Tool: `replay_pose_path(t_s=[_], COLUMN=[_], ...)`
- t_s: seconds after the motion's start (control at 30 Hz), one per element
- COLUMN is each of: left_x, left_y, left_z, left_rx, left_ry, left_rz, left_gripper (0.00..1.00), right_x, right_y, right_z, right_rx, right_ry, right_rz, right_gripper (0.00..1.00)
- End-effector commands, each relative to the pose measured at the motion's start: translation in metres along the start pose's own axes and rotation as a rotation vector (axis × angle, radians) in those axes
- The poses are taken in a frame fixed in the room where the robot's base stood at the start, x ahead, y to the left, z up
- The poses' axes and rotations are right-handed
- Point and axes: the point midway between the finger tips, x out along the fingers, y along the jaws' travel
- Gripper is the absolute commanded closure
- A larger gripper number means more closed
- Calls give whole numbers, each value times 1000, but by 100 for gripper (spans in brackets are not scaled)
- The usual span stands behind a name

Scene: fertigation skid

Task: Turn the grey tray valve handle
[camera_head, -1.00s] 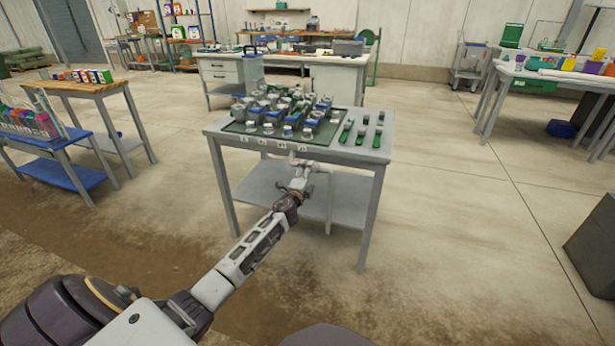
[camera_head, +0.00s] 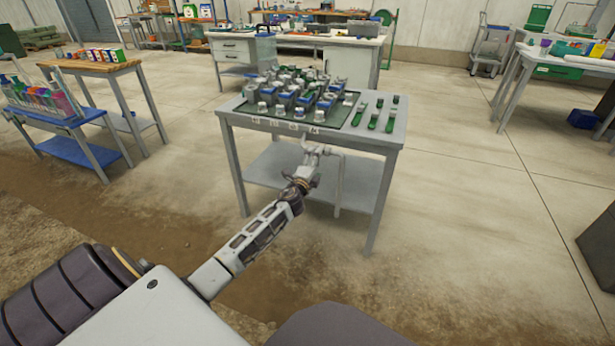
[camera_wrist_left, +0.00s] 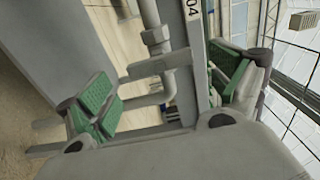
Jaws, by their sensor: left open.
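My left gripper (camera_head: 313,160) is at the front edge of the grey table (camera_head: 400,140), just below its numbered labels. In the left wrist view the open gripper (camera_wrist_left: 165,88) shows its green-padded fingers spread on either side of a grey bar-shaped valve handle (camera_wrist_left: 158,65). The handle crosses beneath a pipe fitting (camera_wrist_left: 156,36); contact with the right finger is unclear. A label ending in 04 (camera_wrist_left: 193,10) is on the table edge beside it. In the head view the handle is too small to make out behind my gripper. My right gripper is not in view.
A lower shelf (camera_head: 262,170) lies behind.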

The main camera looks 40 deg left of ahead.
Motion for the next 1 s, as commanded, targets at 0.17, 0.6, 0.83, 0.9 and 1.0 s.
replay_pose_path(t_s=[0.17, 0.6, 0.83, 0.9, 1.0], left_x=[-15, -51, -69, -74, -78], left_y=[0, 1, 1, 1, 0], left_z=[0, 0, 0, 0, 0], left_rx=[0, 1, 0, 0, 0], left_ry=[1, 0, 1, 1, 1], left_rz=[0, 1, 1, 1, 0], left_gripper=[7, 7, 7, 7, 7], right_x=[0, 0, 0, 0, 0], right_y=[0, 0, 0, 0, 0], right_z=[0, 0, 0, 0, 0], right_rx=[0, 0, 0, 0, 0], right_ry=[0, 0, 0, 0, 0], right_rz=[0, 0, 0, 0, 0], right_gripper=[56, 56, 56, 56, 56])
